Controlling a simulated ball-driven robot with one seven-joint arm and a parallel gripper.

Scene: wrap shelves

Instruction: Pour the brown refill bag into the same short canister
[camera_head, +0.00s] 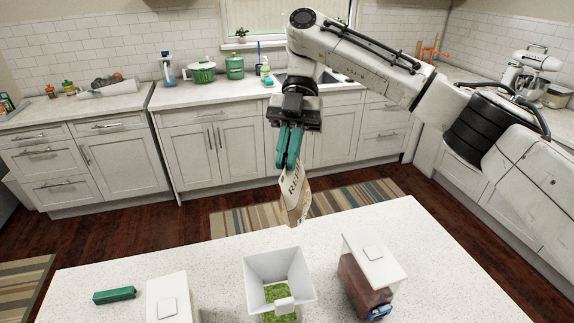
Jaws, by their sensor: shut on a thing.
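A brown refill bag (294,196) hangs tilted from my gripper (287,165), whose teal fingers are shut on its upper part. The bag is above the far edge of the white counter, beyond the canisters. An open white canister (279,265) stands at the front middle with green contents inside. My gripper and the bag are behind and above it, apart from it. A lidded canister with reddish-brown contents (361,287) stands to the right. Another canister with a white lid (169,297) stands to the left, cut off by the lower edge. Which canister is shortest I cannot tell.
A green box-like item (114,296) lies on the counter (205,258) at the left. A small blue item (379,313) sits in front of the right canister. The counter is clear on the far side and right. Cabinets and a sink line the back wall.

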